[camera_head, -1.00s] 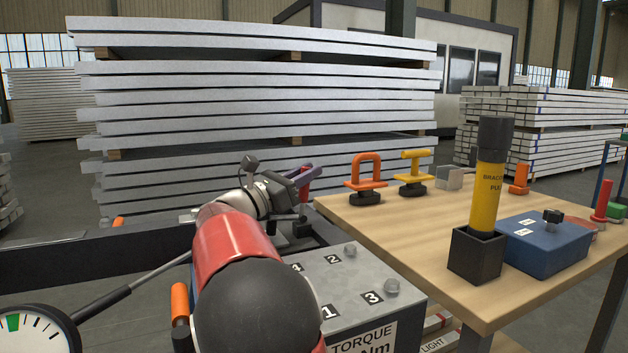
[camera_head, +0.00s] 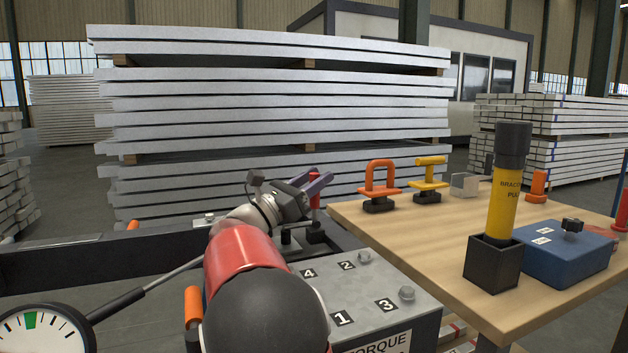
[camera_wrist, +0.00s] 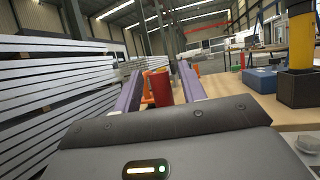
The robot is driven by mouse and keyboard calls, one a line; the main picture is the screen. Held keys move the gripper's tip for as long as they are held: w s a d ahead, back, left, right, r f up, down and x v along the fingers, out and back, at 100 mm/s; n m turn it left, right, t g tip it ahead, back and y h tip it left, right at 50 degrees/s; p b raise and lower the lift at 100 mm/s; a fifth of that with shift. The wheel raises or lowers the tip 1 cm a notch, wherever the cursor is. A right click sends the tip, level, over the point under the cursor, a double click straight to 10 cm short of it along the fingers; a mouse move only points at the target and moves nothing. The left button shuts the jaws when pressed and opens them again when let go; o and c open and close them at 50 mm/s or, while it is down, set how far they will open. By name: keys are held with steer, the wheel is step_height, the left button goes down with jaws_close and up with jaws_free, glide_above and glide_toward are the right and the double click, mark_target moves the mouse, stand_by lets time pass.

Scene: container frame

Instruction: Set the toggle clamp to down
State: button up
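The toggle clamp shows as an upright red handle (camera_head: 315,199) over a dark base (camera_head: 316,236), at the far end of the dark frame in the head view. My gripper (camera_head: 318,185) is at the handle's upper part, and its purple fingers partly hide it. In the wrist view the red handle (camera_wrist: 160,88) stands between the two fingers of my gripper (camera_wrist: 161,84). The fingers are apart, with a narrow gap visible beside the handle. I cannot tell whether either finger touches it. The clamp's arm and pad are not clear.
A grey box with numbered bolts (camera_head: 375,285) stands right of my arm. A wooden table (camera_head: 410,228) holds orange and yellow clamps, a yellow cylinder (camera_head: 508,190) in a black holder and a blue box (camera_head: 565,252). A gauge (camera_head: 45,330) is at lower left. Stacked beams stand behind.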

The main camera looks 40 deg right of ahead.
steer(key=a+p, duration=0.3)
steer(key=a, duration=1)
steer(key=shift+w+f, duration=0.25)
steer(key=shift+f, duration=0.05)
